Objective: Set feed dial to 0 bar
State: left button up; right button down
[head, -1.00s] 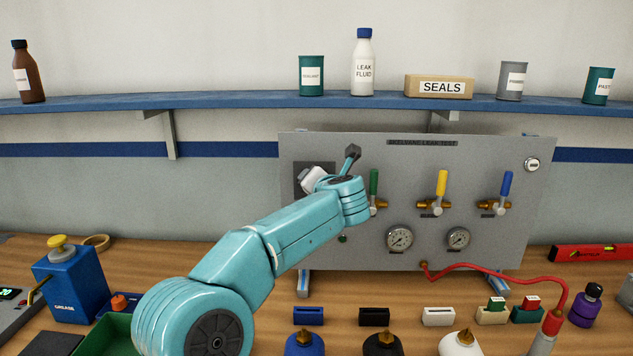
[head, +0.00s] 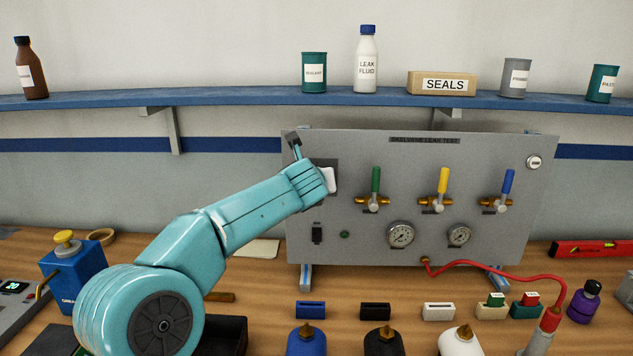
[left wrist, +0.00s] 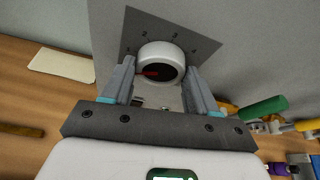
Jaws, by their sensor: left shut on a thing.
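The feed dial (left wrist: 160,56) is a round white knob with a dark face and a red pointer mark, set on a dark square plate (left wrist: 185,38) with small numbers. In the left wrist view the red mark points to the left of the picture. The numbers are too small to read surely. My left gripper (left wrist: 160,78) has one finger on each side of the knob and is shut on it. My right gripper is not in view.
The grey test panel (head: 510,235) carries green (head: 376,180), yellow (head: 442,181) and blue (head: 507,184) valve handles right of the dial, with two gauges below. A red hose (head: 500,273) runs to the right. Bottles and connector blocks stand in front on the bench.

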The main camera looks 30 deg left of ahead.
pick_arm(q)
jog(key=shift+a+f+n+t+h+b, duration=0.15)
jog(key=shift+n+t+h, duration=0.2)
jog(key=shift+n, duration=0.4)
jog(key=shift+r+n+t+h+b, duration=0.2)
jog(key=shift+n+h, duration=0.25)
jog(key=shift+n, duration=0.3)
jog(key=o, duration=1.1)
jog(key=shift+c, duration=0.2)
jog(key=b+v, duration=0.2)
jog(key=v, duration=1.4)
jog(key=shift+s+f+b, duration=0.25)
jog(key=shift+s+b, duration=0.05)
